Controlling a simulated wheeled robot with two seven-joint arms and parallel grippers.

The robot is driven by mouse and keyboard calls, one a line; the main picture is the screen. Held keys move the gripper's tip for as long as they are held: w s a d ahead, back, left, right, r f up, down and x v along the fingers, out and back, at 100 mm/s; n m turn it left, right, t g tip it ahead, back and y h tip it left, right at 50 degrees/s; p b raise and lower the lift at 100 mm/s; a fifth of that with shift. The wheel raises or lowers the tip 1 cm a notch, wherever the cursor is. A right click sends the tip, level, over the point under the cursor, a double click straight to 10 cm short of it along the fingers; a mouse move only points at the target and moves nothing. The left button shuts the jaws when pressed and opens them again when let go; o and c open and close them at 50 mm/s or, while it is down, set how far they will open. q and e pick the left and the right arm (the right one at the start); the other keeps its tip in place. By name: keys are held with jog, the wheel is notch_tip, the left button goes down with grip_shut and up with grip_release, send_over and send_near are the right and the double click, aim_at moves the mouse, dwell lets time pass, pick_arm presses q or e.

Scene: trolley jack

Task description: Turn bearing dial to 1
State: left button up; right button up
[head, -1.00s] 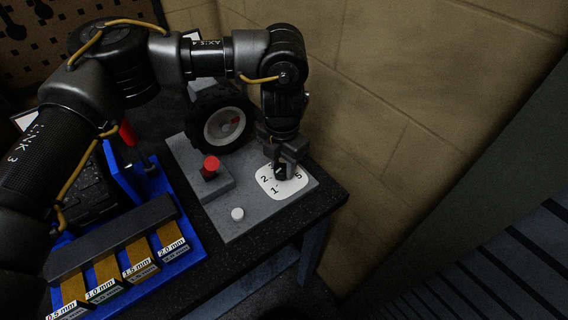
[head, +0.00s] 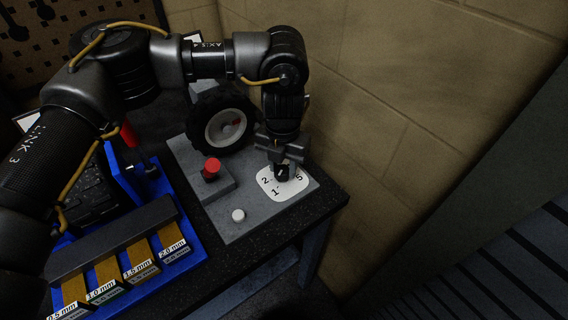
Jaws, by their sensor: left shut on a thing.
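The bearing dial has a white plate (head: 273,194) with black numbers, on a grey base (head: 232,216). The numbers 1, 2 and 5 show; the rest are hidden by my gripper. My left gripper (head: 283,171) comes down from above and is shut on the dark dial knob (head: 282,174) at the middle of the plate. The knob is mostly covered, so I cannot tell which number it points to. My right gripper is not in view.
A blue tray (head: 190,258) with several labelled thickness pieces lies to the left. A block wall rises close behind on the right.

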aim_at(283, 167)
pick_arm(q)
jog(key=shift+w+r, duration=0.1)
jog(key=o, duration=1)
notch_tip(283, 167, up, 11)
jog(key=b, duration=0.1)
